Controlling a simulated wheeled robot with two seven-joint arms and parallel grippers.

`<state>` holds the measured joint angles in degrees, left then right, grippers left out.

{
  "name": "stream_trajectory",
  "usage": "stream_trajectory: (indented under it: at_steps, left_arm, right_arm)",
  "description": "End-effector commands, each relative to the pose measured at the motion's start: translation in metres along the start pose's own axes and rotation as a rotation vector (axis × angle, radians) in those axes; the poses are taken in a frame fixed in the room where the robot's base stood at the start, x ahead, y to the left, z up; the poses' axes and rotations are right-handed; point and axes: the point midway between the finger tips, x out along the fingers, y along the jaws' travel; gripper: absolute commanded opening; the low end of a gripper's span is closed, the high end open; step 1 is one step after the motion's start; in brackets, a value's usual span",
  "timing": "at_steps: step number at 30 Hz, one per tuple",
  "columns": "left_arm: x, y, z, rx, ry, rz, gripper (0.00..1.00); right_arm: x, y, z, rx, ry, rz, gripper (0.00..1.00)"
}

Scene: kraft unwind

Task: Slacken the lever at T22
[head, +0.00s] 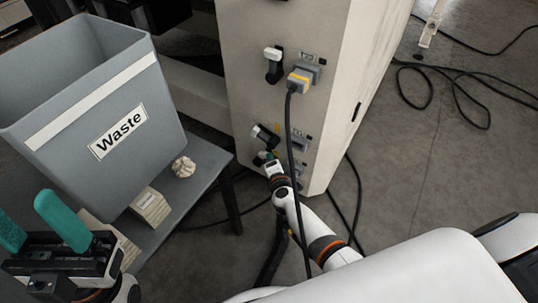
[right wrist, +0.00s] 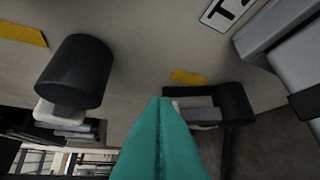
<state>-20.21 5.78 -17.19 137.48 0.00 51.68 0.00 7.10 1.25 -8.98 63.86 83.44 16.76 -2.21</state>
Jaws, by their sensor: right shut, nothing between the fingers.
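A pale cabinet (head: 255,105) carries two levers in the head view. The upper lever (head: 273,62) has a white end; the lower lever (head: 262,134) is dark with a pale end and stands tilted. The lower label is too small to read. My right gripper (head: 266,158) is just below the lower lever. In the right wrist view its teal fingers (right wrist: 160,138) are shut together and empty, between a black lever knob (right wrist: 75,72) and a black bracket (right wrist: 235,103). A label there (right wrist: 224,10) shows only "T2", cut off. My left gripper (head: 38,228) is open and empty.
A grey plug (head: 303,78) with a hanging black cable (head: 289,130) is beside the upper lever. A grey Waste bin (head: 150,92) stands on a dark table (head: 196,186) at left. Loose cables (head: 455,85) lie on the floor at right.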

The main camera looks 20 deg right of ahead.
Motion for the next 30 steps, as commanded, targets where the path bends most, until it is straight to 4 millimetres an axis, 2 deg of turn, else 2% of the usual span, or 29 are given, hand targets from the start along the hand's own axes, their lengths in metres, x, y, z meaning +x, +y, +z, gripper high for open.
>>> stream_trajectory:
  at_steps: [1, 5, 21, 30]
  left_arm:
    - [0.007, 0.0, 0.001, 0.0, 0.0, 0.0, 0.6]
    - [0.01, 0.0, 0.002, 0.0, 0.0, 0.0, 0.6]
    - [-0.006, 0.0, -0.002, -0.001, 0.001, 0.0, 0.6]
    - [-0.008, 0.0, -0.002, -0.001, 0.001, 0.0, 0.6]
  right_arm:
    - [0.001, 0.005, 0.001, -0.003, 0.0, 0.0, 0.0]
    - [0.007, 0.006, -0.006, 0.002, 0.0, 0.001, 0.0]
    - [0.034, 0.01, -0.033, 0.003, -0.001, 0.002, 0.0]
    - [0.037, 0.01, -0.036, 0.002, -0.001, 0.002, 0.0]
